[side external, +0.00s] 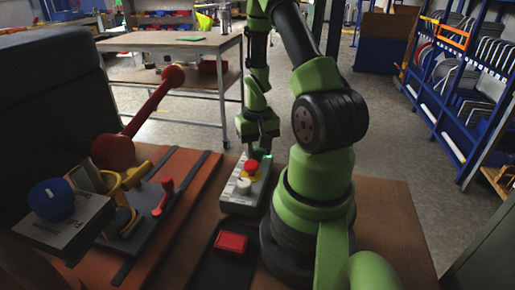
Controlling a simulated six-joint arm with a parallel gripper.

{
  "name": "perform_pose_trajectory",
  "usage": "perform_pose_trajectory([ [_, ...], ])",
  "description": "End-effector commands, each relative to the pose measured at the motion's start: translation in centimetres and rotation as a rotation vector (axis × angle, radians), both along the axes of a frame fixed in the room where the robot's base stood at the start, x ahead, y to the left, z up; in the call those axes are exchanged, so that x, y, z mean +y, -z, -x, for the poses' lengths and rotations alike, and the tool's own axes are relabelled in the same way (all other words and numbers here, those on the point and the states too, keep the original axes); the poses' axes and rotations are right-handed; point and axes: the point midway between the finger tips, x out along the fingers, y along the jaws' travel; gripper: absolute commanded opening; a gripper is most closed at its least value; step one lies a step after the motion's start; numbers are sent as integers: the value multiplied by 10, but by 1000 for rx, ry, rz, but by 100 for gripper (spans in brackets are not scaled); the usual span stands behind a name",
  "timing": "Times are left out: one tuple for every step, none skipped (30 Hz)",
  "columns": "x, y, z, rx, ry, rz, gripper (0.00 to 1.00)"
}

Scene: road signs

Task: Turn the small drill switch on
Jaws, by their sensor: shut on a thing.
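A grey control box (236,203) lies on the brown table, left of my arm's base. On its top are a white knob (243,187) at the near end, a red button (250,167) with a yellow collar in the middle, and a green knob (265,155) at the far end. My gripper (256,149) points down at the far end of the box and is shut on the green knob. The fingers partly hide this knob, so its turned position cannot be told. No label naming the drill switch can be read.
A machine with a red lever (151,103), yellow clamp parts (137,177) and a blue knob (52,198) stands at the left. The table right of my base is bare.

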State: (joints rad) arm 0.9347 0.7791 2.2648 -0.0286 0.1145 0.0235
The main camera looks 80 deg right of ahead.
Motion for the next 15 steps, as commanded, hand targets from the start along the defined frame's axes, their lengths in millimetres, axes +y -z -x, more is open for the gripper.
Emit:
perform_pose_trajectory([
  [-1,0,0,-3,-19,5,12],
  [-2,0,-1,-3,-29,5,12],
  [-2,0,-1,-3,-42,5,12],
  [-2,0,-1,-3,-50,5,12],
  [-2,0,-1,-3,-57,5,12],
  [-2,0,-1,-3,-66,5,12],
  [-2,0,-1,-3,-71,5,12],
  [-2,0,-1,-4,-75,6,12],
  [-2,0,-1,-4,-80,6,12],
  [-2,0,-1,-4,-82,6,12],
  [-2,0,-1,-4,-84,6,12],
  [-2,0,-1,-4,-86,6,12],
  [-2,0,-1,-4,-87,6,12],
  [-2,0,-1,-4,-88,6,12],
  [-2,0,-1,-4,-89,6,12],
])
